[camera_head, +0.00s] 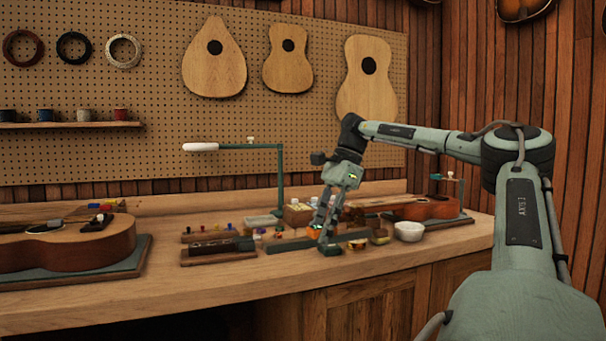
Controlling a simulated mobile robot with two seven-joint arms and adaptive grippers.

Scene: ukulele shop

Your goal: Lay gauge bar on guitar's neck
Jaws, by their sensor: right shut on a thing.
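My right gripper (325,243) points down over the middle of the workbench. It is shut on a long dark green bar (288,246), which looks like the gauge bar and sticks out on both sides of the fingers. Whether the bar touches the bench is too small to tell. One guitar (75,250) lies on a mat at the left, its neck side running toward the left picture edge. Another guitar (425,209) lies at the right back, its neck side pointing left behind my right arm. My left gripper is not in view.
A white bowl (408,231) stands right of the gripper. A dark block on a wooden base (220,252) and small colored parts crowd the bench's middle. A green lamp post (281,180) rises behind them. The bench's front strip (200,290) is clear.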

